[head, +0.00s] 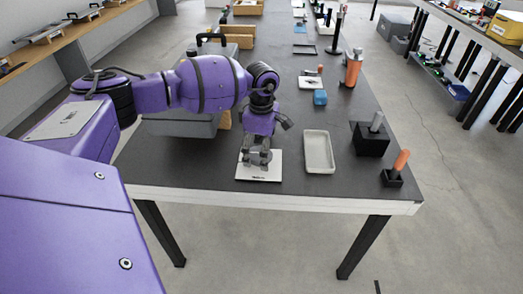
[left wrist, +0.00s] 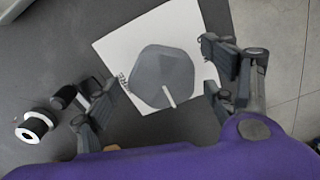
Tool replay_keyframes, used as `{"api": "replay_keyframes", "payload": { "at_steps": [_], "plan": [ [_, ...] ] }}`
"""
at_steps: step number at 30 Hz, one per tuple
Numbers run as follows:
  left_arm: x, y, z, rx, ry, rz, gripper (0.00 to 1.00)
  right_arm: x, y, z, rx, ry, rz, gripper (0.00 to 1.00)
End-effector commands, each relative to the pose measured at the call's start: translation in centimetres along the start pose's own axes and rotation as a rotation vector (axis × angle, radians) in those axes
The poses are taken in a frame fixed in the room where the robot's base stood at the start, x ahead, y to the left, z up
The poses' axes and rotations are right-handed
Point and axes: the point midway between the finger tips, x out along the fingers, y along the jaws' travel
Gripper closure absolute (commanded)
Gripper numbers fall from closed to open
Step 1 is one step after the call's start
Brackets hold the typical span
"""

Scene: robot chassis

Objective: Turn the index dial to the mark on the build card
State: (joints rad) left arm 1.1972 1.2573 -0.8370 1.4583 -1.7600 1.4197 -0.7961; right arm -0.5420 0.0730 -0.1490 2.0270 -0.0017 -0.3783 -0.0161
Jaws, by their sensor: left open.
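A grey faceted dial (left wrist: 161,76) with a pale pointer bar (left wrist: 169,95) sits on a white plate (left wrist: 114,45) in the left wrist view. The bar lies at the dial's lower edge there. Dark letters beside the dial are partly covered by a finger. In the head view the white plate (head: 270,174) lies near the table's front edge. My left gripper (head: 258,157) is over it and hides most of the dial. In the left wrist view my left gripper (left wrist: 165,95) is open, its fingers on either side of the dial with gaps. I cannot tell which thing is the build card.
A grey tray (head: 319,166) stands right of the plate. Further right are a black block (head: 370,143) with a grey peg and an orange-handled piece (head: 400,160) in a holder. A dark cylinder with a white ring (left wrist: 34,126) is near my gripper.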

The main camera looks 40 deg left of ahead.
Motion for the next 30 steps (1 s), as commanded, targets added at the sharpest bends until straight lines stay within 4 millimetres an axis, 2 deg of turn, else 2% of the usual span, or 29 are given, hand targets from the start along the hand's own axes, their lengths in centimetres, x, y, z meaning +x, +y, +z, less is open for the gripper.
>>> {"api": "replay_keyframes", "payload": {
  "at_steps": [5,12,18,24,30],
  "plan": [
    [-2.3,0.1,0.1,0.000,-0.002,0.004,0.23,-0.1,0.0,0.1,0.000,-0.002,0.000,1.00],
    [-7.5,0.2,0.0,-0.001,-0.002,0.007,0.23,-0.1,0.0,0.1,0.000,-0.003,0.000,1.00],
    [-10.8,0.1,0.1,0.000,-0.002,0.005,0.23,-0.1,0.0,0.1,0.000,-0.003,0.000,1.00],
    [-12.0,0.1,0.0,0.000,-0.001,0.004,0.23,-0.1,0.0,0.1,0.000,-0.003,0.000,1.00],
    [-12.1,0.1,0.1,0.000,-0.001,0.004,0.23,-0.1,0.0,0.1,0.000,-0.004,0.000,1.00]
  ]
}}
